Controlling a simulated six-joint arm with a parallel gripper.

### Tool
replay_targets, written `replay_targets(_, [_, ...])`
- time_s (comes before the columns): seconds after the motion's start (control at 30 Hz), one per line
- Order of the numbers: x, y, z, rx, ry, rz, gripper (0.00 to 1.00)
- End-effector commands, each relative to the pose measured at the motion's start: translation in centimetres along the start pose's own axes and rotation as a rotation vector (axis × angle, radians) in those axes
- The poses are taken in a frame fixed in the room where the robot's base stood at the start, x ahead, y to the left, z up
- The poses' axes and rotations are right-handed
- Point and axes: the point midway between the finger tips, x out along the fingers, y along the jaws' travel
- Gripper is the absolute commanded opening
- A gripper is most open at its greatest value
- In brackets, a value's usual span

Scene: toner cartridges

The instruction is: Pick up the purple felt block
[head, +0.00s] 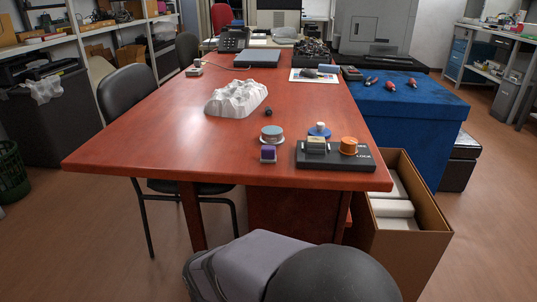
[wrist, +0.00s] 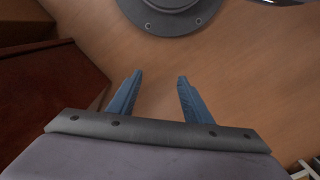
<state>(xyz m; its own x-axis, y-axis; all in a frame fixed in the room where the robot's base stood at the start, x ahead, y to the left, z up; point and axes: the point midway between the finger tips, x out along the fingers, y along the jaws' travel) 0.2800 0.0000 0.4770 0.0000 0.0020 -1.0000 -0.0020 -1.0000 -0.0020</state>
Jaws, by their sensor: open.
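The purple felt block (head: 268,154) is a small purple piece on the near part of the red-brown table (head: 180,137). It sits just in front of a round, grey-blue-topped item and left of a black tray, in the head view. The block does not show in the wrist view. My gripper (wrist: 160,76) shows in the wrist view with its two blue fingers apart and nothing between them. It is over the wooden floor, away from the block. I cannot make out its fingers in the head view.
The grey-blue-topped round item (head: 271,133) is close behind the block. Crumpled white material (head: 236,98) lies farther back. An open cardboard box (head: 420,230) stands right of the table. The table's front-left is clear.

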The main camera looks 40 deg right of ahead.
Motion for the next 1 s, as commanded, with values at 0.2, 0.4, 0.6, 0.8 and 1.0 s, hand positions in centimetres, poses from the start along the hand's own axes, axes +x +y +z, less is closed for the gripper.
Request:
replay_targets(0.2, [-0.1, 0.0, -0.1, 0.004, 0.000, 0.000, 0.45])
replay_targets(0.4, [-2.8, 0.5, -1.2, 0.121, 0.000, -0.004, 0.45])
replay_targets(0.6, [-9.0, 2.1, -4.3, 0.455, 0.000, -0.015, 0.45])
replay_targets(0.8, [-16.4, 4.8, -8.0, 0.903, -0.006, -0.031, 0.45])
replay_targets(1.0, [-23.4, 8.2, -11.3, 1.350, -0.017, -0.047, 0.45])
